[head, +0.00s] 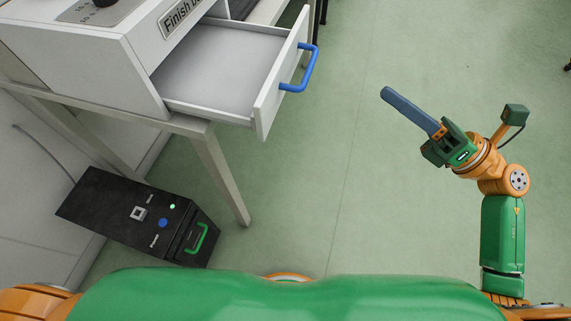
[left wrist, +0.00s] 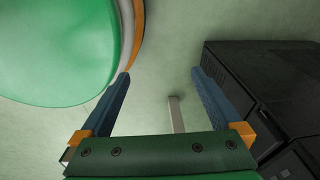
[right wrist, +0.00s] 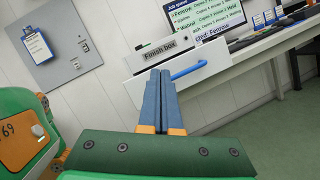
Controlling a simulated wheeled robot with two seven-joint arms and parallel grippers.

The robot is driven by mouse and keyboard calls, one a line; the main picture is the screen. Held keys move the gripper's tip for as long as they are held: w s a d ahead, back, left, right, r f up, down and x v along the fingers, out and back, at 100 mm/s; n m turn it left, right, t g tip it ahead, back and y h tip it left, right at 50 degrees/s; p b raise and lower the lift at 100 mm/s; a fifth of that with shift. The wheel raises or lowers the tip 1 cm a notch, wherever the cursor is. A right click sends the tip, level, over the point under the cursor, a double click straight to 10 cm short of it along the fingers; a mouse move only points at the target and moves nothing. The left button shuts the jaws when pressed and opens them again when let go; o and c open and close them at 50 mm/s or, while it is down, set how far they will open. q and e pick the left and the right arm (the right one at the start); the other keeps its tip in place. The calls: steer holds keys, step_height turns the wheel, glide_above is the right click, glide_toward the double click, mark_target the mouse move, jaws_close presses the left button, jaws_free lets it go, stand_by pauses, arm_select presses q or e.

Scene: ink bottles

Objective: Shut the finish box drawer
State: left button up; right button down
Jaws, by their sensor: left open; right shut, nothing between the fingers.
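The finish box (head: 95,50) is a white cabinet on a table at the upper left of the head view. Its drawer (head: 215,75) is pulled far out and looks empty, with a blue handle (head: 301,72) on its front. In the right wrist view the drawer front (right wrist: 195,75) and blue handle (right wrist: 190,71) show beyond the fingertips. My right gripper (head: 386,94) is shut and empty, to the right of the handle and apart from it. My left gripper (left wrist: 160,80) is open and empty in the left wrist view; it is outside the head view.
A black box (head: 130,215) with a green handle stands on the floor below the table, whose leg (head: 222,175) is near it. Green floor (head: 350,190) lies clear between the drawer and my right arm. A screen (right wrist: 205,18) stands behind the drawer.

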arm_select(q)
step_height(320, 180, down, 5)
steer(key=b, duration=0.2)
arm_select(e)
steer(key=s+a+f+n+g+h, duration=0.1)
steer(key=s+a+f+n+g, duration=0.35)
steer(key=n, duration=0.45)
steer(key=g+p, duration=0.1)
steer(key=p, duration=0.4)
glide_toward(265, 121)
steer(key=x, duration=0.5)
steer(key=shift+w+a+r, duration=0.1)
steer(key=shift+w+a, duration=0.1)
steer(key=shift+a, duration=0.15)
steer(key=shift+w+a, duration=0.1)
steer(key=shift+a, duration=0.4)
arm_select(q)
steer(key=r, duration=0.1)
steer(key=s+d+r, duration=0.1)
steer(key=d+r, duration=0.1)
steer(key=r, duration=0.1)
steer(key=shift+s+r, duration=0.1)
steer(key=shift+s, duration=0.25)
